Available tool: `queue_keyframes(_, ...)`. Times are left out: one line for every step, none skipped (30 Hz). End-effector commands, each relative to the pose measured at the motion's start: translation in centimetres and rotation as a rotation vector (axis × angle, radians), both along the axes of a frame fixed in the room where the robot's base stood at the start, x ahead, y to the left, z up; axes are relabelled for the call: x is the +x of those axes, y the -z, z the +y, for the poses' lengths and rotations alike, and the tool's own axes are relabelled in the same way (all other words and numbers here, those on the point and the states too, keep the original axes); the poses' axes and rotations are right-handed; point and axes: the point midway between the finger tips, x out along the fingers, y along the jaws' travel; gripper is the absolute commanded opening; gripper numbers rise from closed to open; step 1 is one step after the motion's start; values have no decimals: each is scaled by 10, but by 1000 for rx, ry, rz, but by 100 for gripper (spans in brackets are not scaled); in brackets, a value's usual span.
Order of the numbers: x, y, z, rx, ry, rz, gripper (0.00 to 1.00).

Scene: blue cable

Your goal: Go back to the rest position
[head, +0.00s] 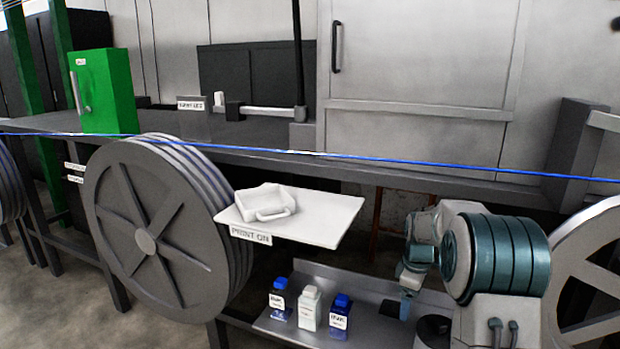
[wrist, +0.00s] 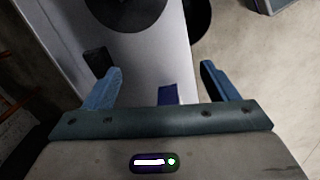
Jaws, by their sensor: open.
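My gripper (head: 406,292) hangs low at the right of the head view, over the right end of the grey lower shelf. In the wrist view its two blue fingers (wrist: 162,82) are spread wide apart. A small dark blue piece (wrist: 168,94) shows between them near the palm; I cannot tell what it is, and nothing is clamped. The blue cable (head: 400,158) runs taut across the whole head view, in front of the bench and above my gripper.
A white board (head: 335,226) with a white tray (head: 266,203) juts out beside a large grey reel (head: 150,235). A blue bottle (head: 279,298), a white bottle (head: 310,308) and another blue bottle (head: 340,317) stand on the lower shelf (head: 375,287). A green box (head: 108,92) is on the bench.

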Motion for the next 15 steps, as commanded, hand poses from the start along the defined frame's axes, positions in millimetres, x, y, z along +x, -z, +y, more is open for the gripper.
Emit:
queue_keyframes(-7, -16, 5, -2, 24, -10, 80)
queue_keyframes(-12, -23, 9, -3, 41, -12, 80)
queue_keyframes(-19, -34, 14, -2, 66, -19, 80)
queue_keyframes(-25, -43, 17, -3, 88, -26, 80)
queue_keyframes(-32, -52, 21, -3, 113, -31, 80)
queue_keyframes(-43, -65, 26, -2, 149, -39, 80)
queue_keyframes(-51, -74, 30, -2, 177, -46, 80)
queue_keyframes(-60, -83, 35, -1, 207, -53, 80)
queue_keyframes(-71, -94, 39, 2, 246, -63, 80)
queue_keyframes(-80, -102, 43, 3, 275, -69, 80)
queue_keyframes(-89, -110, 47, 6, 304, -77, 80)
queue_keyframes(-101, -120, 52, 10, 344, -85, 80)
queue_keyframes(-111, -127, 55, 13, 373, -91, 80)
queue_keyframes(-120, -133, 59, 16, 403, -98, 80)
queue_keyframes(-133, -141, 63, 22, 441, -106, 80)
